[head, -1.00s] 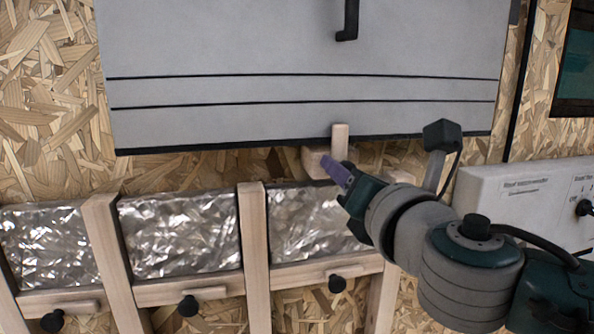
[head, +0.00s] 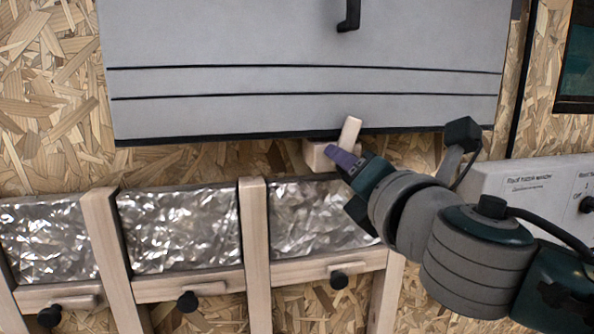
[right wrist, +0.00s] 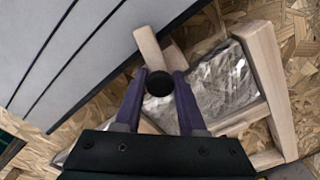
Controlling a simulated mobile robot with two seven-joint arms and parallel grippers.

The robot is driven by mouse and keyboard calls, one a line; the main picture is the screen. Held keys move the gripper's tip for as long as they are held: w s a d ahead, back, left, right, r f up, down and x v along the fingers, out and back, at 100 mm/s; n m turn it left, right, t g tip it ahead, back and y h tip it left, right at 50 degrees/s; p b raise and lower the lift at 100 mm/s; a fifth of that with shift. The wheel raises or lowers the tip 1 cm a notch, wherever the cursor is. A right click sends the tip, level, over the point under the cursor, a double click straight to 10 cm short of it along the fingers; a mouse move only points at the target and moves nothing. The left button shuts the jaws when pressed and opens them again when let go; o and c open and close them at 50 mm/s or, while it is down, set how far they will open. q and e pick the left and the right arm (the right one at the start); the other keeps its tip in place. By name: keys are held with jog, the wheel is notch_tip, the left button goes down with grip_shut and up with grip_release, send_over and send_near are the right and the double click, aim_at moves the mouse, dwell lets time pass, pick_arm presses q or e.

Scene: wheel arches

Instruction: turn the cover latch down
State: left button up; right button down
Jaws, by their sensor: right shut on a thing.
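The cover latch (head: 350,131) is a small pale wooden bar at the lower edge of the grey cover (head: 230,110), in front of a wooden block (head: 315,154). The latch tilts to the right at its top and overlaps the cover's lower edge. My right gripper (head: 338,155) reaches it from the lower right. In the right wrist view the purple fingers (right wrist: 160,88) stand on either side of a dark round knob (right wrist: 159,83) on the latch, which also shows there (right wrist: 148,47). The gripper is shut on the latch. My left gripper is not in view.
Below are foil-covered panels (head: 180,230) in wooden frames, with black knobs (head: 188,303). A black handle (head: 349,15) sits on the cover. A white labelled box (head: 520,190) is on the wall to the right, behind my right arm.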

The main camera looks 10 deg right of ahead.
jog(key=m+b, duration=0.1)
jog(key=m, duration=0.3)
jog(key=shift+f, duration=0.1)
jog(key=m+b, duration=0.1)
jog(key=m, duration=0.2)
jog(key=shift+m, duration=0.3)
jog(key=m+b, duration=0.1)
jog(key=m, duration=0.4)
jog(key=shift+m, duration=0.3)
jog(key=shift+m+b, duration=0.3)
jog(key=shift+m, duration=0.5)
jog(key=c, duration=0.5)
grip_release()
